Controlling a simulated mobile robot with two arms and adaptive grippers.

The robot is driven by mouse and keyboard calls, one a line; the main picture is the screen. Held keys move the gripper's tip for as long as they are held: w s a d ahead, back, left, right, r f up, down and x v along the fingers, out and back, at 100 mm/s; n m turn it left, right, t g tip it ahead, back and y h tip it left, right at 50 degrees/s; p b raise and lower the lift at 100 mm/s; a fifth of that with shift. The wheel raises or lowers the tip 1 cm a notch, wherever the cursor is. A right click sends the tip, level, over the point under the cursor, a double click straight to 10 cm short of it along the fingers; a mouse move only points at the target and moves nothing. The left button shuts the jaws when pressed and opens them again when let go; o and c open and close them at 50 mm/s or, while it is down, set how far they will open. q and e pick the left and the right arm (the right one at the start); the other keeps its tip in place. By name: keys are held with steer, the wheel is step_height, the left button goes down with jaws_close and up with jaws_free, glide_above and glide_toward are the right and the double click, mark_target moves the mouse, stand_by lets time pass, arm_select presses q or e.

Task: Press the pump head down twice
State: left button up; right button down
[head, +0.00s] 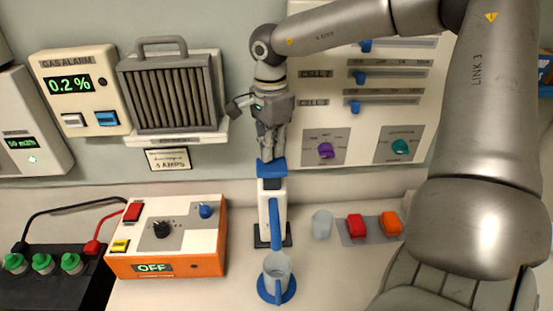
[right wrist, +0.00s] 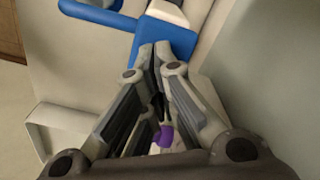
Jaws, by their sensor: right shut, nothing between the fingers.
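The pump is a white upright bottle (head: 264,207) on a dark base, with a blue pump head (head: 272,169) on top and a blue spout (head: 275,221) reaching toward the front. My right gripper (head: 267,156) points down directly over the pump head, its fingers shut and empty. In the right wrist view the shut fingertips (right wrist: 155,48) overlap the blue pump head (right wrist: 178,36). I cannot tell for sure whether they touch it. A clear cup (head: 277,266) stands on a blue disc below the spout. My left gripper is not in view.
An orange and white box (head: 180,232) with an OFF display stands left of the pump. A small clear beaker (head: 322,224) and a grey plate with red and orange buttons (head: 375,227) are to the right. A wall panel (head: 345,120) with sliders and knobs is behind.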

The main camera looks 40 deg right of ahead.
mark_target(272, 164)
steer(key=shift+f, duration=0.15)
stand_by(0.5)
steer(key=shift+f+b, duration=2.9)
steer(key=shift+f, duration=0.1)
steer(key=shift+r, duration=0.2)
steer(key=shift+r+p, duration=1.95)
steer(key=shift+r, duration=1.05)
steer(key=shift+f, duration=0.15)
